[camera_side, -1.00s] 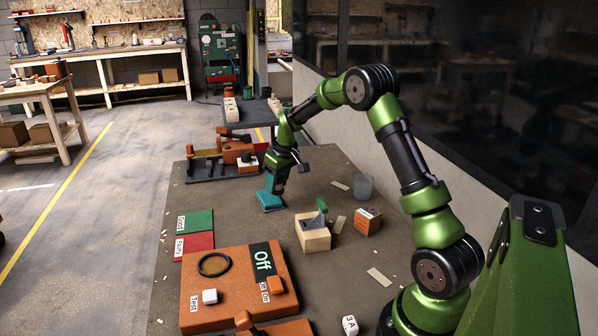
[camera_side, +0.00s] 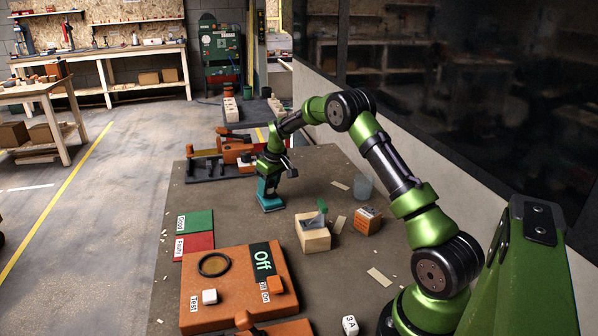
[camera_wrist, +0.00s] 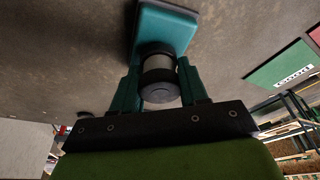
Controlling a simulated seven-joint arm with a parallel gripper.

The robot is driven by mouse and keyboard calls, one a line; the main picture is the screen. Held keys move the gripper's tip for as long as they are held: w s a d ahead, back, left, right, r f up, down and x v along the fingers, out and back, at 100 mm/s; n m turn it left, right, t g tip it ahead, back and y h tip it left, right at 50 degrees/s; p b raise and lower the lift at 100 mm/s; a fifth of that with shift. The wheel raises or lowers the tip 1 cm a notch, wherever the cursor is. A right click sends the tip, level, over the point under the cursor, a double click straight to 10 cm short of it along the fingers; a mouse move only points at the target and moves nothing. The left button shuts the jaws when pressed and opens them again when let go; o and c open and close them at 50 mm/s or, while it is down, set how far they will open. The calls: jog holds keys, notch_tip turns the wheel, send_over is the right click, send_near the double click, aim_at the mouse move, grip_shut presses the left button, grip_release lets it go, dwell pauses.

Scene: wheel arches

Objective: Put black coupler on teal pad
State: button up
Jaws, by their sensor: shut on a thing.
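The black coupler (camera_wrist: 160,85), a short dark cylinder with a pale metal band, is between the teal fingers of my gripper (camera_wrist: 160,88) in the wrist view. The gripper is shut on it. The teal pad (camera_wrist: 165,22) lies just beyond the coupler, partly covered by it. In the side view my gripper (camera_side: 268,190) is over the pad (camera_side: 271,208), pointing down and nearly upright. The coupler cannot be made out there. Whether its base touches the pad cannot be told.
An orange test box (camera_side: 235,285) sits at the front, with green (camera_side: 197,221) and red pads left behind it. An orange fixture (camera_side: 235,155) is behind the gripper.

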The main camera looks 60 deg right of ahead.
jog(key=shift+f, duration=0.15)
jog(key=o, duration=1)
jog(key=d+v, duration=0.1)
jog(key=v, duration=1.1)
jog(key=s+a+r+t, duration=0.1)
jog(key=s+a+r, duration=0.2)
jog(key=a+r, duration=0.6)
jog(key=s+a+r+m+t+y, duration=0.15)
jog(key=s+a+r, duration=0.25)
jog(key=s+a, duration=1)
jog(key=shift+m+t+y, duration=0.25)
jog(key=shift+t+y, duration=0.3)
jog(key=shift+t, duration=0.2)
jog(key=s+a+f, duration=0.1)
jog(key=s+a, duration=0.1)
jog(key=s, duration=0.1)
jog(key=s+a+f, duration=0.1)
jog(key=s+a, duration=0.1)
jog(key=s, duration=0.1)
jog(key=s+a+f, duration=0.1)
jog(key=s+a, duration=0.1)
jog(key=s, duration=0.1)
jog(key=shift+a+f, duration=0.25)
jog(key=shift+f, duration=0.05)
